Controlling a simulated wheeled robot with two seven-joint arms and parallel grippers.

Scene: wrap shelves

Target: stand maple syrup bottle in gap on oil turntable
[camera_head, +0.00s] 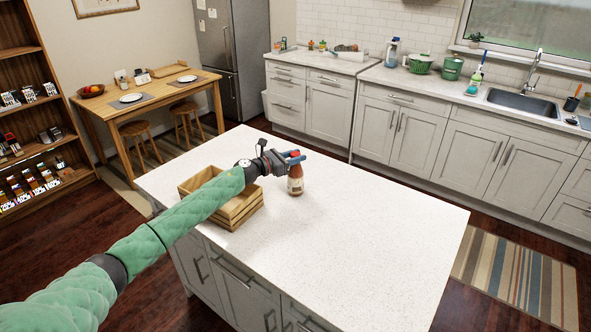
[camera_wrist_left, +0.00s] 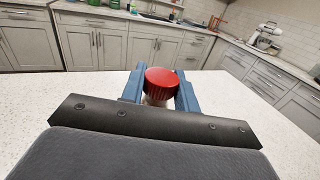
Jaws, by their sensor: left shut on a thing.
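A bottle with brown contents, a pale label and a red cap (camera_head: 295,181) is upright at the white island top, just right of a wooden crate. My left gripper (camera_head: 294,157) is shut on it near the cap. In the left wrist view the red cap (camera_wrist_left: 161,80) sits between the two blue fingers of my left gripper (camera_wrist_left: 160,92). I cannot tell whether the bottle's base touches the island top. I cannot make out an oil turntable with a gap in these frames. My right gripper is not in view.
The slatted wooden crate (camera_head: 240,212) stands on the island top (camera_head: 360,225) under my left forearm. The island top right of the bottle is clear. A dining table (camera_head: 150,100), a shelf unit (camera_head: 45,60) and the back counter (camera_head: 430,84) stand beyond.

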